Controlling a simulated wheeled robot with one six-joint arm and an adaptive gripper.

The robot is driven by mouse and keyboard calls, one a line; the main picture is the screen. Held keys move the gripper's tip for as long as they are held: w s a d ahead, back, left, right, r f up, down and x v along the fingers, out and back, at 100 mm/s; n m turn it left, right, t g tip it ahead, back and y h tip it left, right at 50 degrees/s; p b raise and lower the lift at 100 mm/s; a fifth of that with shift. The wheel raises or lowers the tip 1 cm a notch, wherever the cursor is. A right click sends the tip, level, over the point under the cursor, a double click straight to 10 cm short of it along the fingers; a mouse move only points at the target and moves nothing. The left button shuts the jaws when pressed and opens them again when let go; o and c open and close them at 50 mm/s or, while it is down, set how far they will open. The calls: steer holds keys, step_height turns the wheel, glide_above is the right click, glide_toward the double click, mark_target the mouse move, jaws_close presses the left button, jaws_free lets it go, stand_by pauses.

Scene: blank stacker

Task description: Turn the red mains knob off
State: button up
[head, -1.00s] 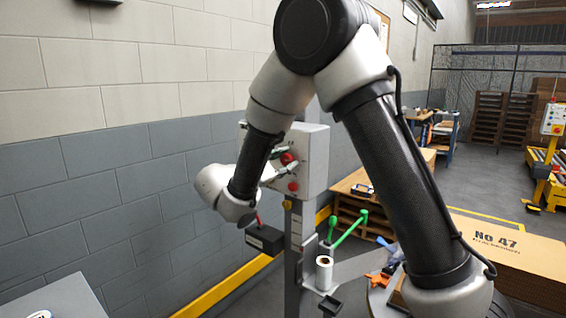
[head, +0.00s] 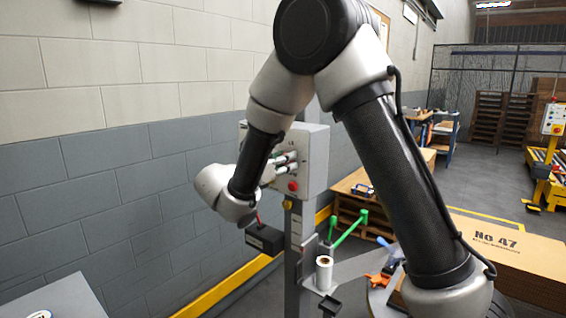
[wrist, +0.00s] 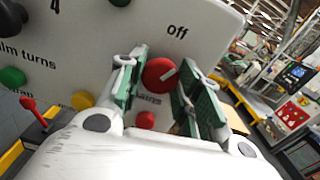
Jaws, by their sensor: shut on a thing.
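The red mains knob (wrist: 158,75) is on the front of a pale grey control box (head: 317,160), which also fills the upper left of the wrist view. My gripper (wrist: 165,80) is shut on the knob, with one green-padded finger on each side. In the head view my gripper (head: 281,166) is at the box front, and its fingers mostly hide the knob.
A red button (wrist: 146,120) is just below the knob. Yellow (wrist: 82,100) and green (wrist: 12,77) buttons and a small red lever (wrist: 33,110) are to the left. A black box (head: 264,239) hangs below my wrist. A white roll (head: 324,272) stands lower on the post.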

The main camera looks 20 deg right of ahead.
steer(key=n, duration=0.5)
steer(key=shift+n, duration=0.3)
stand_by(0.4)
steer(key=o, duration=1)
steer(key=shift+o, duration=0.2)
steer(key=v, duration=1.2)
